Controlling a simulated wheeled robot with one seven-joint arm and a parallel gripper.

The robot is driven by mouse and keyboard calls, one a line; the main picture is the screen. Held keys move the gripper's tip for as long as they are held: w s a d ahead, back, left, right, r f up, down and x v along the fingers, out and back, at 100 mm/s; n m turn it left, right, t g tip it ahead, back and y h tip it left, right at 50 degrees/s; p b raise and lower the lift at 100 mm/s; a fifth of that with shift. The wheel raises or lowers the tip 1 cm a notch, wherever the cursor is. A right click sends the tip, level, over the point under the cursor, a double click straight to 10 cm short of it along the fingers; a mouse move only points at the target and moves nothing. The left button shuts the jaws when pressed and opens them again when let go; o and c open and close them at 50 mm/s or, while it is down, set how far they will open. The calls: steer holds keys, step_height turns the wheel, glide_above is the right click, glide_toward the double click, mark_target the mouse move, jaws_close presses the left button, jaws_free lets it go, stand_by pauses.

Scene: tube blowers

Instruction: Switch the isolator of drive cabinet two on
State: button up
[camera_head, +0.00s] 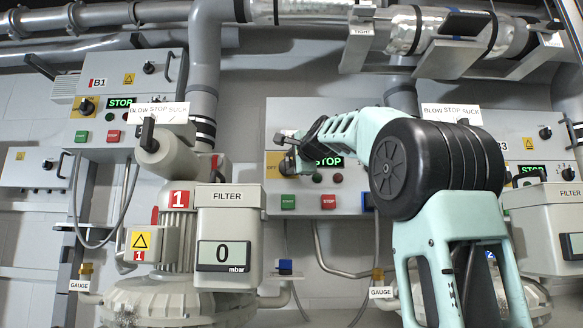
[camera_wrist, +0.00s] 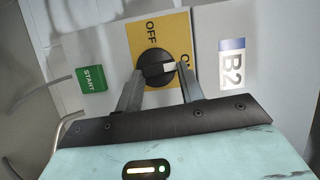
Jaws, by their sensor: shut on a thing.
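Drive cabinet two (camera_head: 300,113) is the middle grey cabinet in the head view, and its B2 label (camera_wrist: 232,62) shows in the wrist view. Its isolator is a round black knob (camera_wrist: 153,62) on a yellow plate (camera_wrist: 140,34) marked OFF and ON. The knob's white mark points right, at the ON lettering. My gripper (camera_wrist: 158,76) has one finger on each side of the knob and is shut on it. In the head view my gripper (camera_head: 292,145) covers the knob; only part of the yellow plate (camera_head: 271,168) shows.
The cabinet has a green START button (camera_head: 288,201), a red STOP button (camera_head: 328,202) and a display (camera_head: 329,162) reading STOP. Cabinet B1 (camera_head: 142,75) is at left, another cabinet at right. A filter box (camera_head: 229,225) stands in front at left. Pipes run overhead.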

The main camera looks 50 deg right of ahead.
steer(key=shift+m, duration=0.4)
steer(key=o, duration=1)
steer(key=shift+d, duration=0.1)
steer(key=b+v, duration=0.7)
steer(key=v, duration=1)
steer(key=shift+s+f+b, duration=0.2)
steer(key=shift+f+b, duration=0.1)
steer(key=shift+f, duration=0.05)
steer(key=shift+r, duration=0.1)
